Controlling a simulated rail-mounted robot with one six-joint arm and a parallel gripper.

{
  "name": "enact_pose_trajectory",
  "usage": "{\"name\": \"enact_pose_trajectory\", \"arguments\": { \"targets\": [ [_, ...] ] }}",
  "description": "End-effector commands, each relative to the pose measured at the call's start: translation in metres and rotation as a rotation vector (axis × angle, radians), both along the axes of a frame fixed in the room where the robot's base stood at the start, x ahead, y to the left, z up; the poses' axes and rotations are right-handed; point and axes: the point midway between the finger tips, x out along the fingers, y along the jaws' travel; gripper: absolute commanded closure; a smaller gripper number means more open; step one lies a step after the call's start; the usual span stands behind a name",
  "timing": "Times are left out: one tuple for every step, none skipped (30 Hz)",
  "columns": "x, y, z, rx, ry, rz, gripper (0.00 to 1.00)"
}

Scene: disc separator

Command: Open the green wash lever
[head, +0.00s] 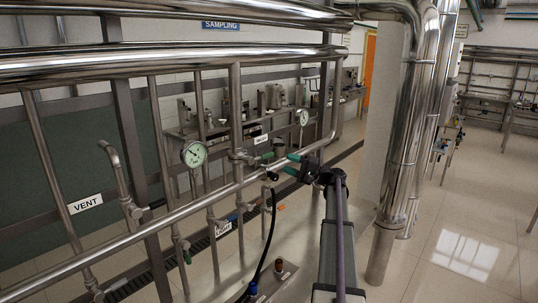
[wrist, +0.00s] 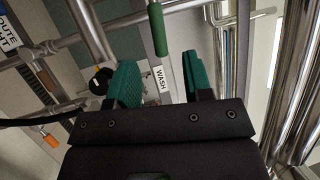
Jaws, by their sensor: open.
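The green wash lever (wrist: 157,28) shows in the wrist view at the top centre, as a green grip on a steel part. A white WASH label (wrist: 160,78) is just below it in the picture. My gripper (wrist: 159,62) has two green fingers, spread apart with nothing between them. The lever appears beyond the fingertips, in line with the gap, and not held. In the head view my gripper (head: 291,164) is at the pipe rack, its fingers pointing left toward the pipes. There I cannot pick out the lever clearly from the fingers.
Steel pipes (head: 150,238) cross in front, with a pressure gauge (head: 194,154) and a VENT label (head: 86,204). Thick vertical pipes (head: 408,130) stand to the right. An orange-gripped lever (wrist: 50,140) and a black knob (wrist: 101,81) lie left of my gripper. Open floor (head: 465,245) is at the right.

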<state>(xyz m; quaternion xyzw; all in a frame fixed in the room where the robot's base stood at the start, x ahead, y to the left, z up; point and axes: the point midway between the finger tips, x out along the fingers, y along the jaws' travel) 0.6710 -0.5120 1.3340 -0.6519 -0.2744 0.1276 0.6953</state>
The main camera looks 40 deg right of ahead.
Motion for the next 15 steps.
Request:
{"name": "enact_pose_trajectory", "arguments": {
  "targets": [
    [0.006,0.004,0.003,-0.001,0.001,0.001,0.54],
    [0.011,0.006,0.005,-0.001,0.001,0.000,0.54],
    [0.017,0.010,0.007,0.000,0.001,0.000,0.54],
    [0.023,0.014,0.009,0.000,0.001,0.001,0.54],
    [0.030,0.018,0.010,0.000,0.001,0.002,0.54],
    [0.037,0.023,0.013,0.000,0.002,0.000,0.54],
    [0.044,0.028,0.014,0.000,0.002,0.001,0.54],
    [0.050,0.032,0.016,-0.001,0.002,0.002,0.54],
    [0.057,0.036,0.017,-0.001,0.002,0.000,0.54],
    [0.062,0.040,0.018,-0.001,0.002,0.000,0.54],
    [0.067,0.043,0.019,-0.001,0.002,0.001,0.54],
    [0.072,0.046,0.021,-0.001,0.002,0.000,0.54],
    [0.075,0.048,0.021,-0.001,0.002,-0.001,0.54],
    [0.078,0.050,0.021,-0.002,0.001,-0.002,0.54],
    [0.081,0.052,0.022,-0.002,0.001,-0.001,0.54]
  ]
}}
